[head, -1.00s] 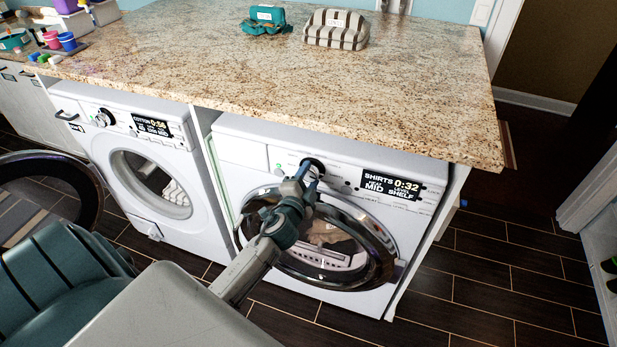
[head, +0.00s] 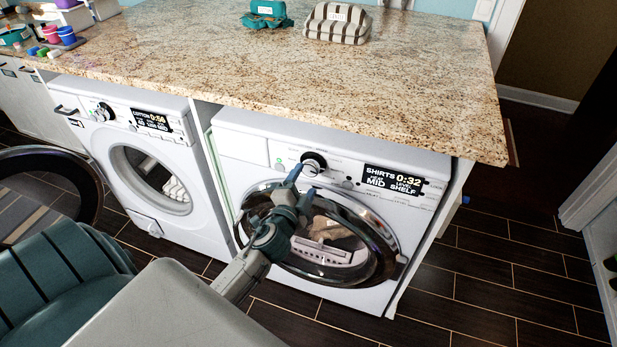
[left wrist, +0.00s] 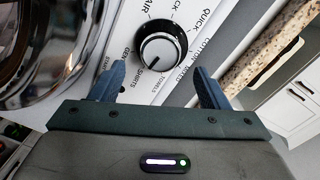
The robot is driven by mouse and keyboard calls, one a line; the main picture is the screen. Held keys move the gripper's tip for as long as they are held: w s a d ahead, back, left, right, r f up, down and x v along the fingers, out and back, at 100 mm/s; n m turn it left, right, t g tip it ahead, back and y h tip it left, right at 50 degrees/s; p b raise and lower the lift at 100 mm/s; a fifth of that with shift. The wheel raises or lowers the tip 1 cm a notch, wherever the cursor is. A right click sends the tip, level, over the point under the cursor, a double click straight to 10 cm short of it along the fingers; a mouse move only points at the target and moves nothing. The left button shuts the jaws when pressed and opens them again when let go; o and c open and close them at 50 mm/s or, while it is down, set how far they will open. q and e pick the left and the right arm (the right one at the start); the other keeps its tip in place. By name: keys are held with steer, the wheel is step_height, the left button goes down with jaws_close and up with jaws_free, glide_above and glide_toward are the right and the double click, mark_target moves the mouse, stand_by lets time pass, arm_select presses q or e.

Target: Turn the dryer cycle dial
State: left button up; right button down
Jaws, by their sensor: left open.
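The dryer (head: 240,150) is the right-hand white machine under the counter. Its display (head: 392,182) reads SHIRTS 0:32, heat MID, level SHELF. The cycle dial (head: 313,163), black with a pale face, is left of the display. In the left wrist view the dial (left wrist: 163,46) has its pointer line towards SHIRTS. My left gripper (head: 302,183) is open, just in front of and below the dial, empty. In the left wrist view its fingers (left wrist: 158,72) are spread to either side, with the dial beyond the tips and apart from them. My right gripper is not in view.
The dryer's round door (head: 385,262) is below the dial, close to my left arm. A second machine (head: 110,140) stands left, its display reading COTTON.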

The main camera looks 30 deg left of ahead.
arm_select(q)
steer(key=b+v, duration=0.1)
steer(key=v, duration=0.5)
steer(key=shift+b, duration=0.3)
steer(key=s+a+f+n+g+h, duration=0.15)
steer(key=s+f+g, duration=0.3)
steer(key=f, duration=1.45)
steer(key=s+f+n+g, duration=0.35)
steer(key=s+f, duration=0.25)
steer(key=f, duration=1.4)
steer(key=s+d+f+n+g, duration=0.1)
steer(key=s+f+g, duration=0.1)
steer(key=s+f, duration=0.4)
steer(key=s+d+f+n+g+h, duration=0.1)
steer(key=s+f, duration=0.6)
steer(key=s, duration=0.7)
steer(key=s+d+f+n+g, duration=0.1)
steer(key=s+f+n+g, duration=0.2)
steer(key=s, duration=0.7)
step_height(320, 180, down, 4)
steer(key=shift+d+r+g+h, duration=0.1)
steer(key=shift+d+g+h, duration=0.3)
steer(key=shift+g, duration=0.6)
